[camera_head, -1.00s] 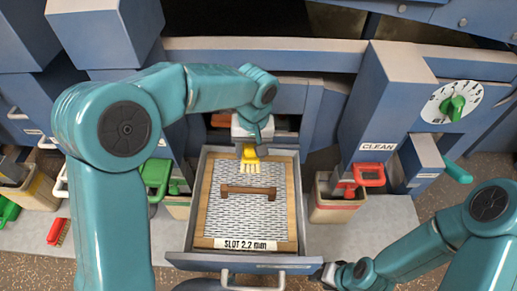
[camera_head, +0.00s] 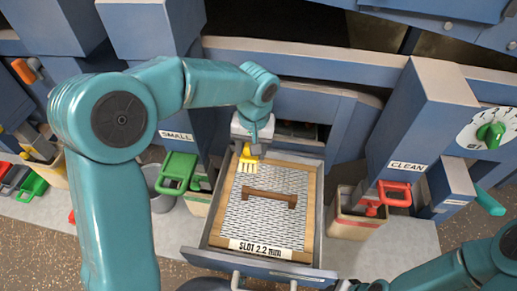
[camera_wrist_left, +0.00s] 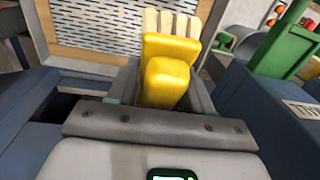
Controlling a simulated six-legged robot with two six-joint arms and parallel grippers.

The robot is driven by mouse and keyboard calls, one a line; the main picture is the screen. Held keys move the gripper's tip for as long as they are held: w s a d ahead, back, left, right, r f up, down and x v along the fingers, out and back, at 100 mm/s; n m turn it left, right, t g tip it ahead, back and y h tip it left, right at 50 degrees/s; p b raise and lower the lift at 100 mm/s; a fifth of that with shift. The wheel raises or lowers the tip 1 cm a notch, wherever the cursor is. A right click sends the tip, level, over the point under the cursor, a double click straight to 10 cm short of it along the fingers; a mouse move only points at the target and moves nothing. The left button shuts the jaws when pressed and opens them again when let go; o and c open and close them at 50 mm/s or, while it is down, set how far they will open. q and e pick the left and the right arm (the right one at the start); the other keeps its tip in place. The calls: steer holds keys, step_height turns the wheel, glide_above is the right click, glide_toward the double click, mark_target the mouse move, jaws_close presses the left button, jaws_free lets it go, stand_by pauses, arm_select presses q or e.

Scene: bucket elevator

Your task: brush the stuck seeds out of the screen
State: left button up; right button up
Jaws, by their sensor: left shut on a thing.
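The slotted metal screen (camera_head: 262,222) lies in its wooden frame in a pulled-out drawer (camera_head: 317,225), with a brown handle bar (camera_head: 270,198) across it and a "SLOT 2.2 mm" label at the front. My left gripper (camera_head: 248,150) is shut on a yellow brush (camera_head: 247,163), above the screen's back left corner. In the left wrist view the brush (camera_wrist_left: 167,80) sits between the fingers, its pale bristles pointing at the screen (camera_wrist_left: 100,25). I cannot tell whether the bristles touch. Stuck seeds cannot be made out. My right gripper (camera_head: 350,286) is partly cut off at the bottom edge.
A green handle (camera_head: 178,172) under the "SMALL" chute stands left of the drawer. A red handle (camera_head: 395,194) and a bin (camera_head: 352,215) stand under the "CLEAN" chute at the right. A dial with a green knob (camera_head: 490,135) is farther right.

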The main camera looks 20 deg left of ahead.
arm_select(q)
steer(key=shift+s+a+r, duration=0.1)
steer(key=shift+s+a, duration=0.05)
steer(key=shift+a, duration=0.35)
steer(key=shift+s+a+r, duration=0.1)
steer(key=shift+s+a, duration=0.05)
steer(key=shift+a, duration=0.3)
steer(key=r+p, duration=0.1)
steer(key=r, duration=0.1)
steer(key=r+p, duration=0.3)
steer(key=r, duration=0.1)
steer(key=shift+w+d+p, duration=0.1)
steer(key=shift+d+p, duration=0.15)
steer(key=shift+p, duration=0.1)
step_height(320, 180, up, 3)
steer(key=shift+d+r+p, duration=0.1)
steer(key=shift+p, duration=1.15)
steer(key=shift+t, duration=0.3)
